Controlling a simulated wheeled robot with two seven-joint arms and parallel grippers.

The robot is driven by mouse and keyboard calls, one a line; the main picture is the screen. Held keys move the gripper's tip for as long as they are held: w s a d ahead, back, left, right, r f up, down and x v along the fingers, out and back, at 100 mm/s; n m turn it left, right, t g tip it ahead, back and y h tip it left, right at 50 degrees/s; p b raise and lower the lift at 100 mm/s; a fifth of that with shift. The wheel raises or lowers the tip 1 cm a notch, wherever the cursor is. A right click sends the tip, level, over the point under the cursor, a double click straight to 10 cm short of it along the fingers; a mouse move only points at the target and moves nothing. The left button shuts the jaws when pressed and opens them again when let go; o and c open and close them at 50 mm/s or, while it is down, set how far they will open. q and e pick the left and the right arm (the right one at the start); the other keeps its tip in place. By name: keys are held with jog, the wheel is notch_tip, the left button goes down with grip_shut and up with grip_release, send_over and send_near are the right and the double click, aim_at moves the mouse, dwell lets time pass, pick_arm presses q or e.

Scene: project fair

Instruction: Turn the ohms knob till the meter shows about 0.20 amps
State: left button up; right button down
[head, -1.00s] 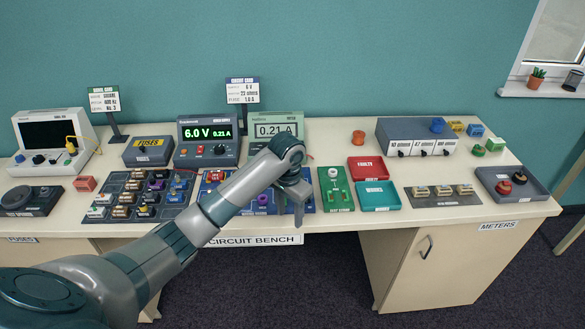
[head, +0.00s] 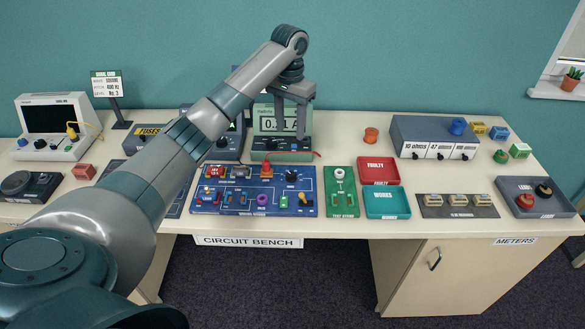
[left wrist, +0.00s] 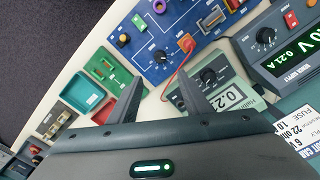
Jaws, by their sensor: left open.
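The blue circuit board (head: 220,207) lies at the front middle of the bench. A black knob (head: 291,175) with a white scale sits at its upper right; its label is too small to read. It also shows in the left wrist view (left wrist: 161,57). The meter (head: 268,143) stands behind the board, its display partly hidden by my fingers. In the left wrist view the meter display (left wrist: 230,98) is cut off after "0.2". My left gripper (head: 291,128) is open and empty, in front of the meter and above and behind the knob. My right gripper is not in view.
The power supply (left wrist: 284,43) beside the meter shows 0.21 A. A green test board (head: 341,203), a red tray (head: 379,171) and a teal tray (head: 386,204) stand right of the blue board. A grey ohms box (head: 436,133) is at the back right. My left arm covers the left middle.

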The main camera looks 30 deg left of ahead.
pick_arm(q)
jog(key=shift+f, duration=0.55)
send_over(291, 174)
notch_tip(291, 174, down, 6)
jog(key=r, duration=0.1)
notch_tip(291, 174, down, 10)
jog(key=p, duration=0.2)
jog(key=shift+p, duration=0.35)
jog(key=shift+f, duration=0.8)
